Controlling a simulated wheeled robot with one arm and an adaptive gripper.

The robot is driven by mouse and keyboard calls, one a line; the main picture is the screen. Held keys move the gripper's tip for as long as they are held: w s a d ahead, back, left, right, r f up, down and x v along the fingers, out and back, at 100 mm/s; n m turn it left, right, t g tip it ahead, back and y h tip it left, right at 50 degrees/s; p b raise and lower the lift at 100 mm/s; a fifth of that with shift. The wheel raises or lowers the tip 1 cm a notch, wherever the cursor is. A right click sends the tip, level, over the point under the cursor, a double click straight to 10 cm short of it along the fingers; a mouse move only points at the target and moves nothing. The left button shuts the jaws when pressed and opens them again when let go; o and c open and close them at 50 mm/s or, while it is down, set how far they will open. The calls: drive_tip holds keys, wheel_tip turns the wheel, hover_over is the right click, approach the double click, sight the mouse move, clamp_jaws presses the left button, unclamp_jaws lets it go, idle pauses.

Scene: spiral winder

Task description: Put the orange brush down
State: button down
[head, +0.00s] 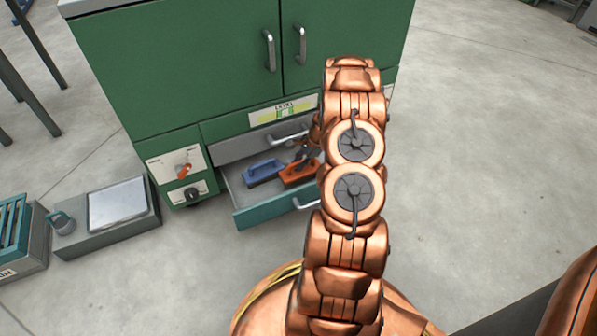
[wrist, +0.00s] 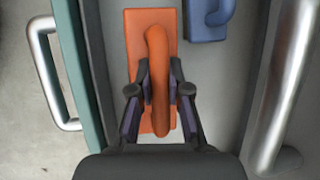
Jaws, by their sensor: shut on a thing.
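The orange brush (head: 296,174) is in the open drawer (head: 262,213) of the green cabinet, at the right of the blue brush (head: 263,172). In the wrist view the orange brush (wrist: 133,52) has a flat block and a raised handle. My gripper (wrist: 160,78) is shut on that handle, one finger on each side. The block looks close to the drawer floor, but I cannot tell whether it touches. In the head view my arm hides part of the drawer's right side, and my gripper (head: 308,152) shows only partly.
The drawer's front handle (wrist: 50,75) is at the left in the wrist view, and another metal handle (wrist: 288,85) is close at the right. The blue brush (wrist: 208,20) lies beside the orange one. A grey box (head: 108,215) stands on the floor at the left.

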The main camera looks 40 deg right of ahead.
drive_tip(key=shift+f+b, duration=0.5)
drive_tip(key=shift+f, duration=1.1)
drive_tip(key=shift+f, duration=0.15)
drive_tip(key=c, duration=1.1)
unclamp_jaws()
